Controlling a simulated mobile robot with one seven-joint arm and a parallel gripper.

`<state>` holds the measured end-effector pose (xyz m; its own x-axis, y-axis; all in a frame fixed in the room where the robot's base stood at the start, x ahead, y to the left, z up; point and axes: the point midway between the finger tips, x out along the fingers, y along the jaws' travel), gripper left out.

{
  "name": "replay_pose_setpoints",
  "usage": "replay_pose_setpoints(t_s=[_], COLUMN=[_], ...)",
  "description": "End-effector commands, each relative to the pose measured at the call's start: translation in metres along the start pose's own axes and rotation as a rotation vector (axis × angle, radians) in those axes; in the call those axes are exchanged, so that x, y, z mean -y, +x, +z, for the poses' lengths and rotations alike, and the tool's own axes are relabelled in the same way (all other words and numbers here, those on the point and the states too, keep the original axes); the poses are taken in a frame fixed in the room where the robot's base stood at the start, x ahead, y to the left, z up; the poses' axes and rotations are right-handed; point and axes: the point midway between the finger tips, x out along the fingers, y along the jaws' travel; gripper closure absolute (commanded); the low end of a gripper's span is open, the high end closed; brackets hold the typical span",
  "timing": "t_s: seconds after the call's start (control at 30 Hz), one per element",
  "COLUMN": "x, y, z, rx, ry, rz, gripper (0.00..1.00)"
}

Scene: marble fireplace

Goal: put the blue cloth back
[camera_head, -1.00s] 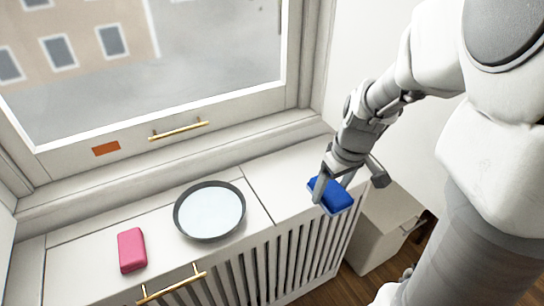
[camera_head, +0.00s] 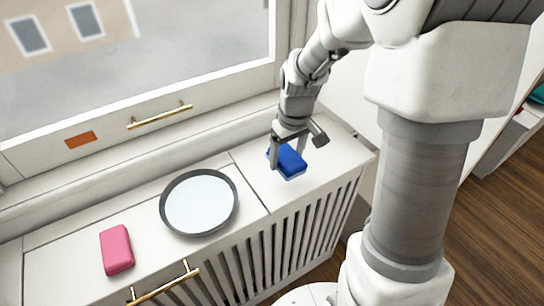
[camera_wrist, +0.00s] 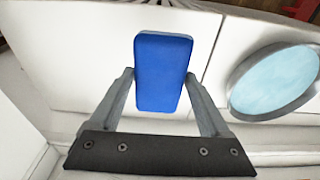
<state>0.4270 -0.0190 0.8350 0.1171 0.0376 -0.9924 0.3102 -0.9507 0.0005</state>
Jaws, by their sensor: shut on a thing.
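The blue cloth (camera_head: 289,161) is a folded blue block with a pale underside. My gripper (camera_head: 288,154) is shut on it, over the right part of the white radiator cover (camera_head: 330,152). In the wrist view the blue cloth (camera_wrist: 163,72) sits between the two fingers of my gripper (camera_wrist: 160,84), gripped by its sides. I cannot tell whether its underside touches the cover.
A round dark-rimmed dish (camera_head: 199,203) with a pale inside stands left of the cloth. A pink block (camera_head: 116,250) lies further left. A brass handle (camera_head: 165,284) is at the cover's front edge. The window frame (camera_head: 140,132) rises behind.

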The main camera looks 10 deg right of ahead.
Motion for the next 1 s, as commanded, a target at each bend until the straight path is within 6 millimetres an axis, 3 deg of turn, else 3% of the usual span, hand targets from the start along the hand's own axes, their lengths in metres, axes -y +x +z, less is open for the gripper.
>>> replay_pose_setpoints(t_s=[0.03,0.2,0.37,0.57,0.93,0.97,1.0], x=[0.005,0.011,0.011,0.011,0.011,0.011,0.011], y=[0.01,0.021,0.031,0.06,0.064,0.064,0.063], z=[-0.008,-0.023,-0.024,-0.02,-0.02,-0.02,-0.02], rx=[0.001,0.0,0.001,0.001,0.0,0.0,0.0], ry=[-0.004,0.0,0.001,0.001,0.001,0.001,0.001], rz=[-0.001,-0.001,-0.001,-0.001,0.0,0.0,0.0], gripper=[0.64,0.64,0.64,0.64,0.64,0.18,0.11])
